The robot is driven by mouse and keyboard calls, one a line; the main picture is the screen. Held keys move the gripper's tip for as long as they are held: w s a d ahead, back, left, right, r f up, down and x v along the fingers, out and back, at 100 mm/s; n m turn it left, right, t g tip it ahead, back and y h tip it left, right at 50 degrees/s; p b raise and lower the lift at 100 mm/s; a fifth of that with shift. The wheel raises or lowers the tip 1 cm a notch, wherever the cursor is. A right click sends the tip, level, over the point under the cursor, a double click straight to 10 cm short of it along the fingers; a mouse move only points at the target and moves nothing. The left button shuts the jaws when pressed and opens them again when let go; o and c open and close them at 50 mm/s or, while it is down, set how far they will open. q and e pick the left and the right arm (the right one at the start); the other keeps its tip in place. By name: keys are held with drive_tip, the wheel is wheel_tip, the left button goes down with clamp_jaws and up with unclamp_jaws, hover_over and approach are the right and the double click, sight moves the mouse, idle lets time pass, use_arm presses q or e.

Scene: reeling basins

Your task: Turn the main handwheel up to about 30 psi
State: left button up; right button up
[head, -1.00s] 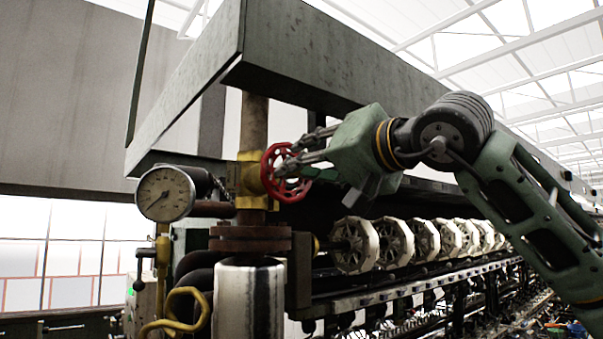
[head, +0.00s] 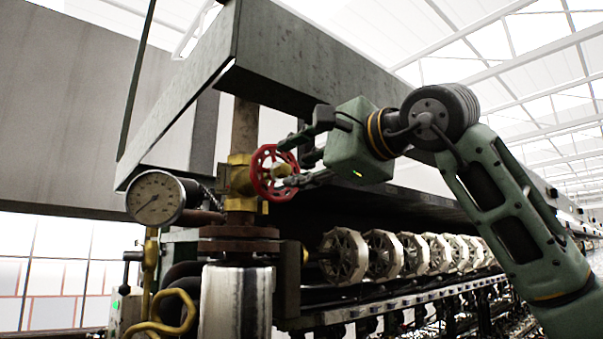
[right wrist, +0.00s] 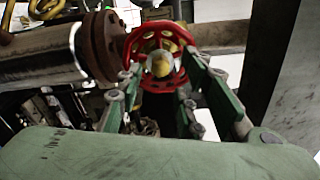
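The red handwheel (head: 257,180) stands upright on a brass valve body (head: 240,178) on the vertical pipe. My right gripper (head: 286,163) is at the wheel's right side, its fingers spread apart, one near the upper rim and one near the lower. In the right wrist view, the open fingers (right wrist: 160,68) lie on either side of the handwheel (right wrist: 152,35), with its brass hub between them. Whether any fingertip touches the rim, I cannot tell. The round pressure gauge (head: 154,198) is left of the valve, its needle toward the lower left; its numbers are too small to read. My left gripper is out of view.
A large grey metal beam frame (head: 290,55) hangs above the valve. A rusty flange (head: 238,240) and a shiny cylinder (head: 236,300) are below it. A row of pale reels (head: 345,257) runs off to the right, under my right arm. Yellow pipework (head: 165,318) stands at lower left.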

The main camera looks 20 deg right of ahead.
sight(283, 168)
drive_tip(key=m+b, duration=0.1)
drive_tip(key=m, duration=0.3)
drive_tip(key=shift+w+f, duration=0.1)
drive_tip(key=shift+f, duration=0.05)
drive_tip(key=m+b, duration=0.1)
drive_tip(key=m, duration=0.3)
drive_tip(key=m+b, duration=0.1)
drive_tip(key=m, duration=0.4)
drive_tip(key=shift+b, duration=0.3)
drive_tip(key=shift+m, duration=1.1)
drive_tip(key=shift+w+a+r+p, duration=0.15)
drive_tip(key=shift+w+a+p, duration=0.1)
drive_tip(key=shift+w, duration=0.2)
drive_tip(key=shift+w+a+r+p, duration=0.1)
drive_tip(key=shift+w+p, duration=0.1)
drive_tip(key=shift+w, duration=0.25)
drive_tip(key=shift+w+a+f, duration=0.1)
drive_tip(key=shift+w+a, duration=0.1)
drive_tip(key=shift+w, duration=0.35)
drive_tip(key=shift+s, duration=0.15)
drive_tip(key=c, duration=0.8)
drive_tip(key=shift+a, duration=0.2)
clamp_jaws()
drive_tip(key=shift+a, duration=0.2)
